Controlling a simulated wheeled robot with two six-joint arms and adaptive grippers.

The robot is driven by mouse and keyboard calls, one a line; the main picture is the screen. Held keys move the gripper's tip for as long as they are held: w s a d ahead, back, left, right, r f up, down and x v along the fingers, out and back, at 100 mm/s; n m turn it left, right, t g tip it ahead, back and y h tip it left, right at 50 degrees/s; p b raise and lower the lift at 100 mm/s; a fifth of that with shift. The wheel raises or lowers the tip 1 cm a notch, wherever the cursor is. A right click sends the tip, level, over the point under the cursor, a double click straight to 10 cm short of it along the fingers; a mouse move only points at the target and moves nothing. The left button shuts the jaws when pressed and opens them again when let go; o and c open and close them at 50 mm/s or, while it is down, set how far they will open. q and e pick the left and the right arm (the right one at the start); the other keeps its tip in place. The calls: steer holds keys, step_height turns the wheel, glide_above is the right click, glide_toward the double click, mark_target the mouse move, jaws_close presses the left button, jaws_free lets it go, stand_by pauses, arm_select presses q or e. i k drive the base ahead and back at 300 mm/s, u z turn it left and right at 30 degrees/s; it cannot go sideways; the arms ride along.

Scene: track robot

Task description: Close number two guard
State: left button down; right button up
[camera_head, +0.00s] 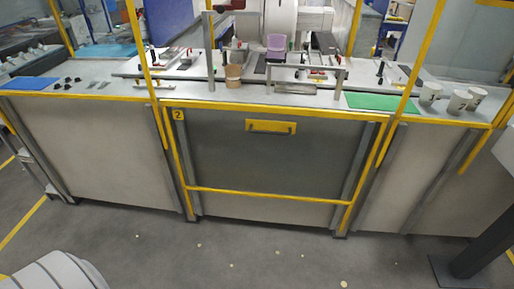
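The number two guard (275,160) is a dark grey see-through panel with a yellow frame, in the middle of the head view. It hangs low in front of the bench, with its top edge about level with the bench top. A yellow handle plate (271,126) with a dark grip is near its top. A yellow label with a "2" (178,115) is at its upper left corner. The space above the bench between the yellow posts is open. Neither of my grippers is in view.
The bench top (205,95) holds a brown cup (233,77), a purple chair-like piece (276,46), a green mat (384,102) and white mugs (458,102). Yellow posts (413,70) stand at the sides. A dark post (490,240) is at lower right. The floor (250,255) in front is mostly clear.

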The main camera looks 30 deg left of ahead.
mark_target(255, 126)
steer(key=u, duration=0.45)
steer(key=i, duration=0.55)
steer(key=u, duration=0.3)
